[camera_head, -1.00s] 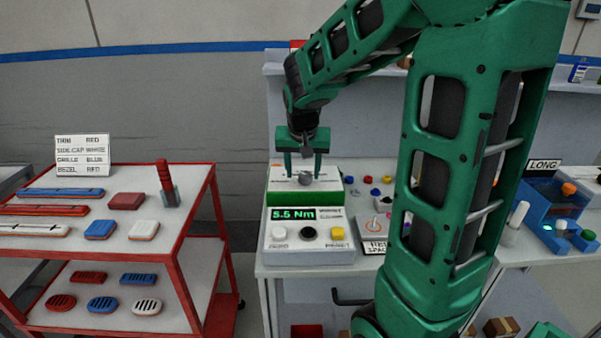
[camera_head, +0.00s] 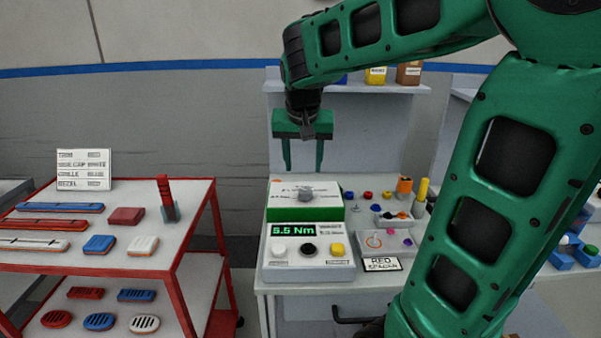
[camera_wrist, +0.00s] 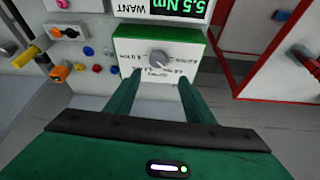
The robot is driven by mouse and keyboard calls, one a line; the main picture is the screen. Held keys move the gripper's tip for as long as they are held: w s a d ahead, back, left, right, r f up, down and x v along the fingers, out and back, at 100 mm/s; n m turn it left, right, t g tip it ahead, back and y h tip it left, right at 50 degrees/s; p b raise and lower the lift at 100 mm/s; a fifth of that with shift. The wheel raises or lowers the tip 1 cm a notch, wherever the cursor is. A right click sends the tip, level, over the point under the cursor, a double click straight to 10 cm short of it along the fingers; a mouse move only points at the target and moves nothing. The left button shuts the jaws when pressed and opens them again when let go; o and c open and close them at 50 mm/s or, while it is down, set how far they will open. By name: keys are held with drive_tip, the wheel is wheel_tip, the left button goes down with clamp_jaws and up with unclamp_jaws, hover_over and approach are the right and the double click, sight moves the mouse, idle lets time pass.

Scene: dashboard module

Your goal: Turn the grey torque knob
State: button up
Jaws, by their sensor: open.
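The grey torque knob (camera_head: 305,196) sits on the white top of a green-sided box (camera_head: 330,212), behind a display (camera_head: 293,230) reading 5.5 Nm. The knob also shows in the wrist view (camera_wrist: 159,59), with a small white mark at its edge. My gripper (camera_head: 303,170) is open and empty, pointing down above and slightly behind the knob. In the wrist view its two green fingers (camera_wrist: 159,82) are apart, and the knob lies beyond their tips, between their lines. Nothing touches the knob.
White, black and yellow buttons (camera_head: 338,250) stand on the panel in front of the box. Trays with small coloured parts (camera_head: 376,209) lie to the right. A red-framed cart (camera_head: 190,225) stands on the left, with free floor between.

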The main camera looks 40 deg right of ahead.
sight(305, 190)
drive_tip(key=shift+r, duration=0.25)
drive_tip(key=shift+o, duration=0.2)
drive_tip(key=shift+s, duration=0.1)
drive_tip(key=shift+n, duration=0.5)
drive_tip(key=x, duration=1.1)
drive_tip(key=shift+s, duration=0.35)
drive_tip(key=c, duration=1.1)
